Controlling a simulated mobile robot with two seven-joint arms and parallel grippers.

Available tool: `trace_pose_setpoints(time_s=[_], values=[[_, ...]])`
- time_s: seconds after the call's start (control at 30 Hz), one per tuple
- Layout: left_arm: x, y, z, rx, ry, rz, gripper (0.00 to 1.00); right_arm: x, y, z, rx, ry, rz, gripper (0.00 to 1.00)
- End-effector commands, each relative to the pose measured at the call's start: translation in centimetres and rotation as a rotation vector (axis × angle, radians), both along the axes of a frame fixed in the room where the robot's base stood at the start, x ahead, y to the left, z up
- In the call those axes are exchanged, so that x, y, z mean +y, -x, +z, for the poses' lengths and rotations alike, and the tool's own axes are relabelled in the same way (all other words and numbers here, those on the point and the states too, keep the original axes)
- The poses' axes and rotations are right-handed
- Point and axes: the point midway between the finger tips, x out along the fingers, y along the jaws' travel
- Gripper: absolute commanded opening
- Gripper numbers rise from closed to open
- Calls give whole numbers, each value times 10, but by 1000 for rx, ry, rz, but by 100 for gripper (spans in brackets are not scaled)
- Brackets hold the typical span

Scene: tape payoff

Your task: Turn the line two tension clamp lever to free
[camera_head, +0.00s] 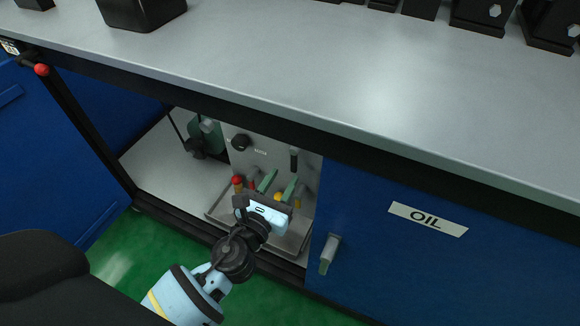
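A grey panel (268,140) stands inside the open cabinet bay under the bench. It has a black knob (240,142), a small dark lever (294,159) and a label too small to read. Below stand red-topped (237,181) and yellow (279,197) parts and two slanted green lever-like parts (267,181) (290,187). I cannot tell which is the line two tension clamp lever. My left gripper (264,208) is at the bay opening, in front of these parts and over the tray. Its fingertips are not clear, nor is any contact. My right gripper is out of view.
A grey tray (222,215) lies under the parts. A blue door marked OIL (427,219), with a protruding handle (329,253), closes the right side. The bench top (330,85) overhangs the bay. A dark green device (205,135) stands deeper left, with bare floor (160,168) beside it.

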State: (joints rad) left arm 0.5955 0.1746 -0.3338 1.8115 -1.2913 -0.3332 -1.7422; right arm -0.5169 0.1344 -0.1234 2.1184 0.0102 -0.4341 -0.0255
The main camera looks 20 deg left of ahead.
Motion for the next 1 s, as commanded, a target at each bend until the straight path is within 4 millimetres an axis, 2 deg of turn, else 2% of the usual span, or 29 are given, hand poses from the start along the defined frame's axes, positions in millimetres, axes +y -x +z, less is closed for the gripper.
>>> trace_pose_setpoints(time_s=[0.1,0.3,0.67,0.73,0.97,1.0], values=[[-1,-19,0,-1,0,0,36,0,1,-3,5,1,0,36],[-1,-40,-1,0,1,0,36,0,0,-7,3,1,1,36],[-2,-46,-1,1,1,0,36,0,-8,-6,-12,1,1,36],[-2,-46,-1,1,1,0,31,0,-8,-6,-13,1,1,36],[-2,-46,-1,1,1,0,1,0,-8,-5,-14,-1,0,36],[-2,-46,-1,1,1,0,0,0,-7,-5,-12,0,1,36]])
